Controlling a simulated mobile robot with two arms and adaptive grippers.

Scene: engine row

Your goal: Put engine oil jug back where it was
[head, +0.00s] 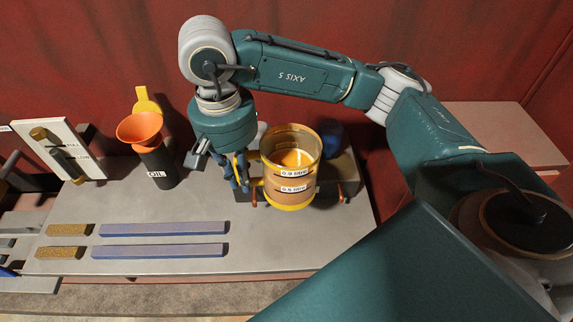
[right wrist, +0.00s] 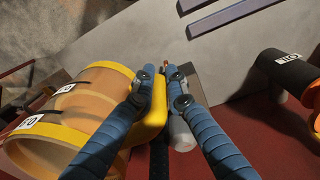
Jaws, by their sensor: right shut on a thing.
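The engine oil jug (head: 298,195) is a clear amber jug with a yellow rim, yellow base and white labels. It looks upright, in front of a dark block on the grey bench; I cannot tell whether it touches the bench. My right gripper (head: 241,172) is at the jug's left side, shut on its yellow handle. In the right wrist view the jug (right wrist: 72,112) lies left of the blue fingers (right wrist: 164,78), and the yellow handle (right wrist: 152,125) is between them. My left gripper is not in view.
A black cylinder marked OIL (head: 158,170) with an orange funnel (head: 139,128) stands left of the gripper. A dark blue container (head: 331,138) is behind the jug. Blue strips (head: 160,229) lie along the front. A level gauge board (head: 62,148) stands far left.

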